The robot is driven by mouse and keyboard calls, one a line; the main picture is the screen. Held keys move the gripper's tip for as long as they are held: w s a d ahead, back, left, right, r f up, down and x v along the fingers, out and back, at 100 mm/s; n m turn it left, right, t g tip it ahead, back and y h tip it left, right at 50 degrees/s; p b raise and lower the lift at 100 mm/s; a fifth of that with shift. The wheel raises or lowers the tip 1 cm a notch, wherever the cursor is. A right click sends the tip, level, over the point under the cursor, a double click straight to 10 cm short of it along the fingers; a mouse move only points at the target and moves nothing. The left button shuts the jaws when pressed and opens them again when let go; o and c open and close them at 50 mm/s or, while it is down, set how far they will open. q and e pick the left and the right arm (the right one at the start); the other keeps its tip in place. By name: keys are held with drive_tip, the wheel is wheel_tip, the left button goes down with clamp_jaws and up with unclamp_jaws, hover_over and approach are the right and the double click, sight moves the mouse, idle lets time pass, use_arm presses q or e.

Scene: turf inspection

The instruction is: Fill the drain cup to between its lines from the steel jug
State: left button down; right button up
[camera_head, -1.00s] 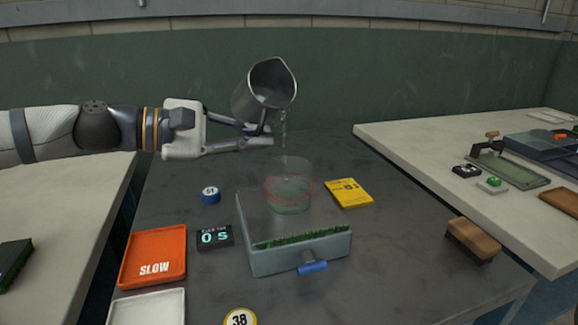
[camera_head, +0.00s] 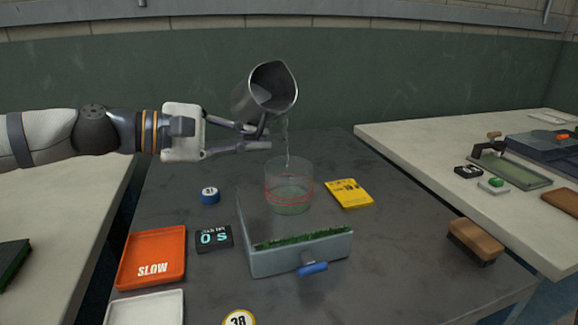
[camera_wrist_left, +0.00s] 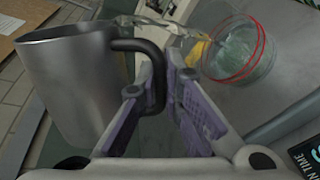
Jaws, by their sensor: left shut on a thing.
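My left gripper (camera_head: 262,137) is shut on the dark handle of the steel jug (camera_head: 262,95). The jug (camera_wrist_left: 68,82) is tilted above the drain cup, and a thin stream of water falls from its lip into the cup. The clear drain cup (camera_head: 289,172) stands upright at the back of the grey turf tray and has two red lines. Water stands in its lower part, with the surface around the lower red line; the exact level is hard to tell. The cup (camera_wrist_left: 238,50) also shows in the left wrist view. My right gripper is not in view.
The grey tray (camera_head: 300,262) holds a turf strip and has a blue tap in front. A timer (camera_head: 214,238) reads 0 s. An orange SLOW tray (camera_head: 152,257), a white tray (camera_head: 146,308), a yellow card (camera_head: 349,193) and a brush (camera_head: 474,241) lie around it.

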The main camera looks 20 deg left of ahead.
use_arm(q)
drive_tip(key=shift+w+a+r+m, duration=0.15)
drive_tip(key=shift+w+a+m, duration=0.05)
drive_tip(key=shift+a+m, duration=0.1)
idle(0.4)
drive_tip(key=shift+s+d+r+n+p, duration=0.25)
drive_tip(key=shift+r+n+p, duration=0.05)
drive_tip(key=shift+r+n, duration=0.3)
drive_tip(key=shift+d+n+h, duration=0.1)
drive_tip(key=shift+n+h, duration=0.2)
drive_tip(key=shift+h, duration=0.1)
drive_tip(key=shift+s+d+f+n, duration=0.1)
drive_tip(key=shift+f+n, duration=0.05)
drive_tip(key=shift+n, duration=0.15)
drive_tip(key=shift+s+d+f+n+g+h, duration=0.3)
drive_tip(key=shift+n+g+h, duration=0.15)
drive_tip(key=shift+n, duration=0.45)
drive_tip(key=shift+w+a+r+n, duration=0.15)
drive_tip(key=shift+r+n, duration=0.1)
drive_tip(key=shift+n, duration=0.15)
drive_tip(key=shift+h, duration=0.25)
